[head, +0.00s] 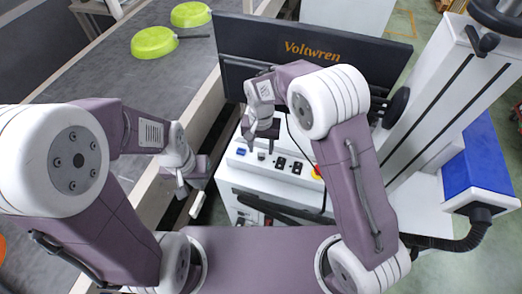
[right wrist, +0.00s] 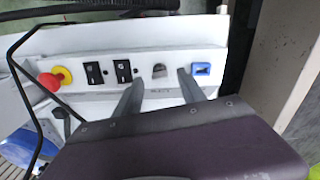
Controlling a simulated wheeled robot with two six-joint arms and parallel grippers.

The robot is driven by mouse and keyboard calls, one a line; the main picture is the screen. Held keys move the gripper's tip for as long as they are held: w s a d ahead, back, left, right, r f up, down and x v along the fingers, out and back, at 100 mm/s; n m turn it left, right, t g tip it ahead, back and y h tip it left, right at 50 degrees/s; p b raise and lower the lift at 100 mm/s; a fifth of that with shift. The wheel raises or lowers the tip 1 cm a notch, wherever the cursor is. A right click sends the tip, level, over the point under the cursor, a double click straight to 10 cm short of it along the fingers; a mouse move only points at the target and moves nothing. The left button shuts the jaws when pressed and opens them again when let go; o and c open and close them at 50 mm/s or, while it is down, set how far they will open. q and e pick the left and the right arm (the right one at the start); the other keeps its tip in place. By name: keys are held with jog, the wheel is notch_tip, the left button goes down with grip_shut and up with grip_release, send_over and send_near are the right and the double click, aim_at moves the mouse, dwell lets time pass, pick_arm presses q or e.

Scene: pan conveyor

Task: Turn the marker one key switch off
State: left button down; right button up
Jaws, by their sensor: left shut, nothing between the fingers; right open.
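The white control panel (right wrist: 220,52) carries a small grey key-switch-like part (right wrist: 159,70); its label is too small to read. I cannot tell which way its key is turned. It also shows in the head view (head: 262,155), just below my right gripper (head: 262,134). In the right wrist view my right gripper (right wrist: 160,77) is open, with one finger on each side of the grey part. I cannot tell whether the fingers touch it. My left gripper (head: 197,204) is shut and empty, away from the panel at its left.
Two black rocker switches (right wrist: 123,71), a red and yellow emergency stop (right wrist: 62,77) and a blue socket (right wrist: 201,69) flank the grey part. A dark Voltwren monitor (head: 350,58) stands behind. Green pans (head: 154,42) lie on the conveyor (head: 80,75). A black cable hangs nearby.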

aim_at(261, 155)
jog(key=shift+w+f, duration=0.15)
jog(key=shift+f, duration=1.05)
jog(key=shift+d+f, duration=0.1)
jog(key=shift+s, duration=0.2)
jog(key=shift+w, duration=0.1)
grip_shut()
